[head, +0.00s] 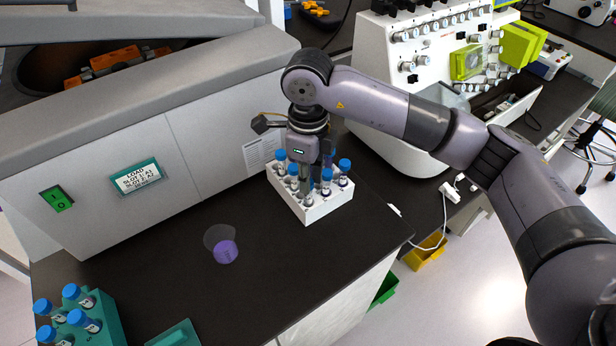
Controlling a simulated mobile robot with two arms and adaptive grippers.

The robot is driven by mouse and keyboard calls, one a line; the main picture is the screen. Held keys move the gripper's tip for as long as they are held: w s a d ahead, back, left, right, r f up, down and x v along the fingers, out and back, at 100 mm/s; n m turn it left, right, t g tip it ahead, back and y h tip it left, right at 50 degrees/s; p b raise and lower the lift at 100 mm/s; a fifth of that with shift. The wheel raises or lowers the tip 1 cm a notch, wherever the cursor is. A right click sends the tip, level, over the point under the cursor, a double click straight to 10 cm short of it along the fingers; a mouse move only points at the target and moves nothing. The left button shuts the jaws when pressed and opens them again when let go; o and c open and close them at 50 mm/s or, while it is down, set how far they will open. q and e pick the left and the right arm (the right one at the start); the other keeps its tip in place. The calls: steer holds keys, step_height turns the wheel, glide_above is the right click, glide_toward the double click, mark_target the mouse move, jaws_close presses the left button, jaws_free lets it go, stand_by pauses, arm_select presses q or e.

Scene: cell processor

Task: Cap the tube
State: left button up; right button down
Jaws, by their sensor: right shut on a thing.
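A white tube rack (312,211) stands on the dark bench and holds several tubes with blue caps, such as the capped tube (344,167) at its right side. My right gripper (306,178) reaches straight down into the middle of this rack, among the tubes. It is shut on a tube there; its fingers and the neighbouring tubes hide most of that tube, and I cannot tell whether a cap sits on it. My left gripper is not in view.
A teal rack (103,306) with several blue-capped tubes is at the lower left. A clear cup with purple contents (225,250) stands mid-bench. A grey machine (200,150) with a green switch (57,199) bounds the bench behind. The bench between cup and white rack is clear.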

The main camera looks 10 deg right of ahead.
steer(key=shift+m, duration=0.5)
steer(key=m, duration=0.5)
steer(key=shift+b, duration=0.4)
steer(key=shift+m, duration=0.6)
steer(key=m, duration=0.6)
steer(key=m, duration=0.6)
steer(key=shift+m, duration=0.3)
